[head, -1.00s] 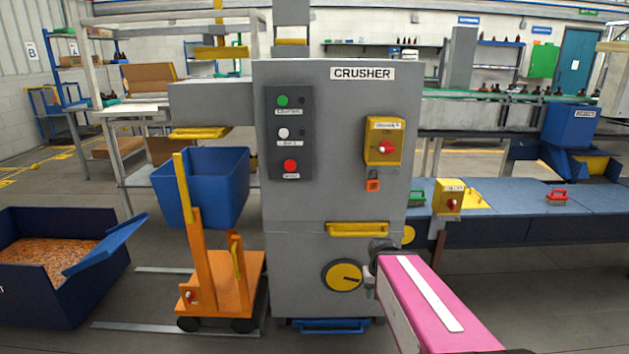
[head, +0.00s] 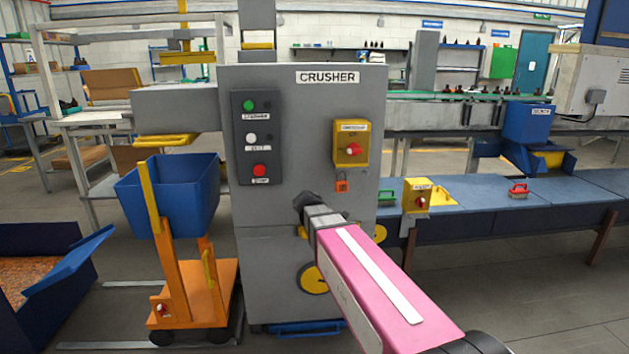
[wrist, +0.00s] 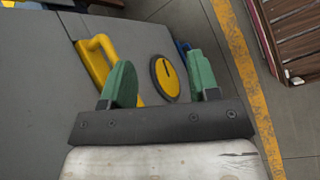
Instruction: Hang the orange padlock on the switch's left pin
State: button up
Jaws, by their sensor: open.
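The orange padlock (head: 342,186) hangs just below the yellow switch box (head: 351,144) with a red knob, on the right of the grey crusher cabinet's front. The switch's pins are too small to make out. My gripper (head: 305,203) is in front of the cabinet, left of the padlock and a little lower. In the wrist view my gripper (wrist: 160,85) shows two green fingers spread apart with nothing held between them. The wrist view shows neither the padlock nor the switch.
A yellow handle (wrist: 97,62) and a round yellow dial (wrist: 165,78) are on the cabinet front beyond my fingers. A blue bin on an orange cart (head: 195,290) stands left. A blue bench (head: 470,192) with a second yellow switch box (head: 417,196) extends right.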

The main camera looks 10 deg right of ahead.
jog(key=w+a+r+n+h, duration=0.3)
jog(key=w+r+n, duration=0.15)
jog(key=r, duration=0.45)
jog(key=n+t+h, duration=0.1)
jog(key=n+h, duration=0.2)
send_near(341, 192)
jog(key=shift+w+a+r+m, duration=0.15)
jog(key=shift+w+r, duration=0.15)
jog(key=shift+r, duration=0.2)
jog(key=shift+w+r+m, duration=0.1)
jog(key=shift+w+r, duration=0.2)
jog(key=shift+r, duration=0.2)
jog(key=x, duration=1)
jog(key=shift+w+d+f, duration=0.1)
jog(key=shift+d+f, duration=0.2)
